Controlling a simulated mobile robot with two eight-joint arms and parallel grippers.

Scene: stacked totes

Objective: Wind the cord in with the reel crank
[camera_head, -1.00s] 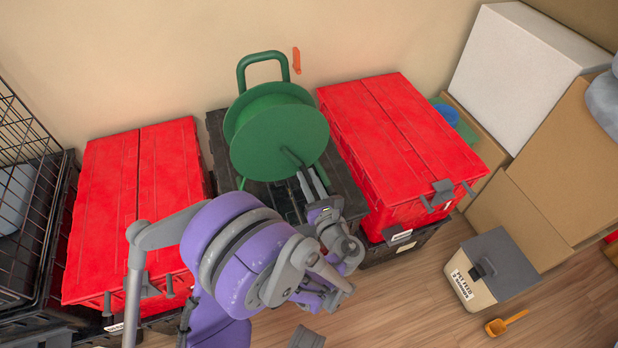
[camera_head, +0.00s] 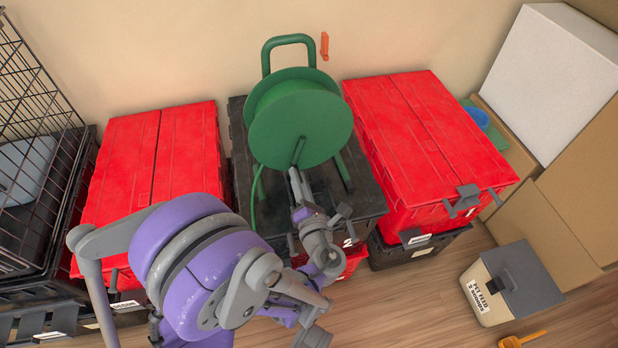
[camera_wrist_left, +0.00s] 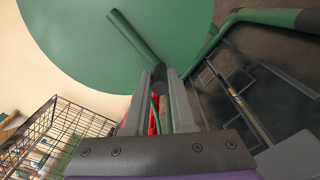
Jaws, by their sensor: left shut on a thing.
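The green cord reel (camera_head: 282,115) stands upright on a black tote lid (camera_head: 357,192), its round face towards me. Its crank (camera_head: 299,150) points down from near the middle of the face; the crank arm also shows in the left wrist view (camera_wrist_left: 132,36). My left gripper (camera_head: 295,180) is at the crank's lower end. In the left wrist view its fingers (camera_wrist_left: 158,100) are shut on the dark crank handle (camera_wrist_left: 160,78). A green cord (camera_head: 255,196) hangs from the reel's left side down across the black lid. My right gripper is not in view.
Red-lidded totes stand left (camera_head: 150,160) and right (camera_head: 425,140) of the reel. A wire crate (camera_head: 35,90) is at far left. A pet feed bin (camera_head: 510,283) and an orange scoop (camera_head: 522,340) are on the floor at right. Cardboard boxes (camera_head: 545,220) stand behind them.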

